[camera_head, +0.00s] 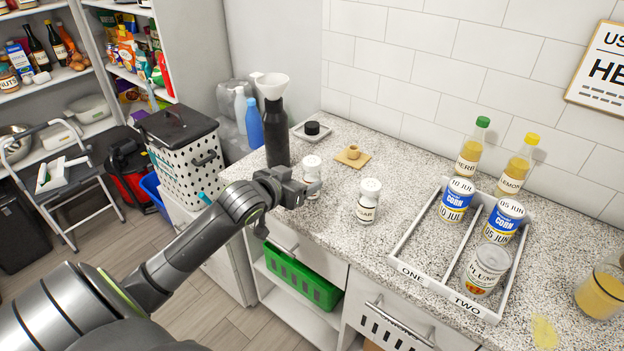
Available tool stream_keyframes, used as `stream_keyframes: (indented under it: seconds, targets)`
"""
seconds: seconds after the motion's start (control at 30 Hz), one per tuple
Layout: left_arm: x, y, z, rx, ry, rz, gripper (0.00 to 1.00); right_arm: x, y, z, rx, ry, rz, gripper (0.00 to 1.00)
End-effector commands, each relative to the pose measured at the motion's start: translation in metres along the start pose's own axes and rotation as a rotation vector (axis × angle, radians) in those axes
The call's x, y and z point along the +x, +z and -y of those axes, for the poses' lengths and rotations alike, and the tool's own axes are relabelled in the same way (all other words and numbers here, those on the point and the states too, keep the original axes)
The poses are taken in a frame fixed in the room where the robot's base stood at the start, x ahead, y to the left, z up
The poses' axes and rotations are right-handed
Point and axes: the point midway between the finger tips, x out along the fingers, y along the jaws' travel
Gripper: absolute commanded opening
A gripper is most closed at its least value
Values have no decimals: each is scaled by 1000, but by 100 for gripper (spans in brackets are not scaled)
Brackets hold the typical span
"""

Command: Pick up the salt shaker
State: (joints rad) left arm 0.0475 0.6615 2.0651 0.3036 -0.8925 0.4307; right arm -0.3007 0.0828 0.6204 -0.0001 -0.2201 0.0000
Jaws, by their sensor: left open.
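Two white-capped shakers stand upright on the speckled counter. One shaker (312,168) is by my left gripper; its label is partly hidden by the fingers, so I cannot read it. The other shaker (369,203) stands to the right, with a label that seems to end in "GAR". My left gripper (308,189) is open at the front edge of the counter, its fingers at the lower body of the left shaker. I cannot tell whether they touch it or stand around it. My right gripper is out of view.
A black bottle with a white funnel (274,125) stands behind my left gripper. A wooden coaster (351,157) lies farther back. A two-lane white tray (400,247) with several cans is to the right. Open counter lies between the right shaker and the tray.

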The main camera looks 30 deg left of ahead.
Motion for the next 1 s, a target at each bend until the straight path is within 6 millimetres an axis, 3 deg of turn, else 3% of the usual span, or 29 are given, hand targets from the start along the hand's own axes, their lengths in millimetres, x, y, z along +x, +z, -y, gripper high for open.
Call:
stream_keyframes:
  seconds: [0.2,0.47,0.8,1.0]
  targets:
    - [29,0,0,-2,0,0,70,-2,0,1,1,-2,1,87]
    - [41,0,0,-1,0,1,70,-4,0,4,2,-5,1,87]
    - [80,4,3,-1,0,1,70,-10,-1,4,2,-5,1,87]
    - [87,5,3,1,0,1,70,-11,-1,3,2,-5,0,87]
